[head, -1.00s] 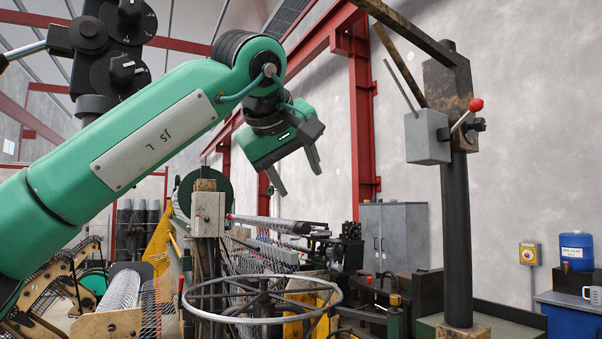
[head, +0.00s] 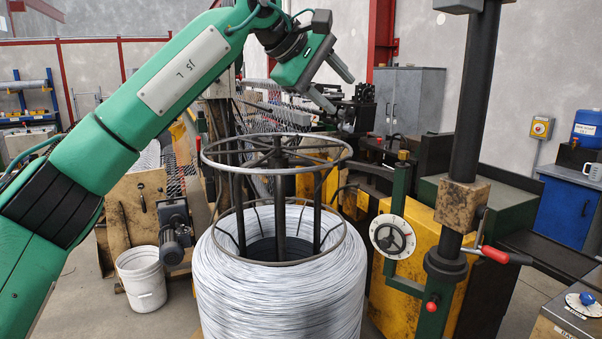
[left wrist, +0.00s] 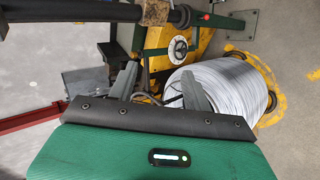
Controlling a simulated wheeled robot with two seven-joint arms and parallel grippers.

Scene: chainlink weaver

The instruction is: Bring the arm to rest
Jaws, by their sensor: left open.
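My left arm comes in from the left in the head view, green, reaching up across the upper left. Its gripper (head: 331,84) is open and empty, above and behind the wire coil's ring frame. In the left wrist view the two grey fingers of my left gripper (left wrist: 158,88) stand apart with nothing between them. Beyond them lies the big coil of silvery wire (left wrist: 230,88), which also shows in the head view (head: 285,290). My right gripper is in neither view.
A round metal ring frame (head: 277,150) stands up from the coil. A black post with a red-ended lever (head: 495,255) and a white dial (head: 393,237) stand at the right. A white bucket (head: 141,279) is on the floor at left. A grey cabinet (head: 409,100) stands behind.

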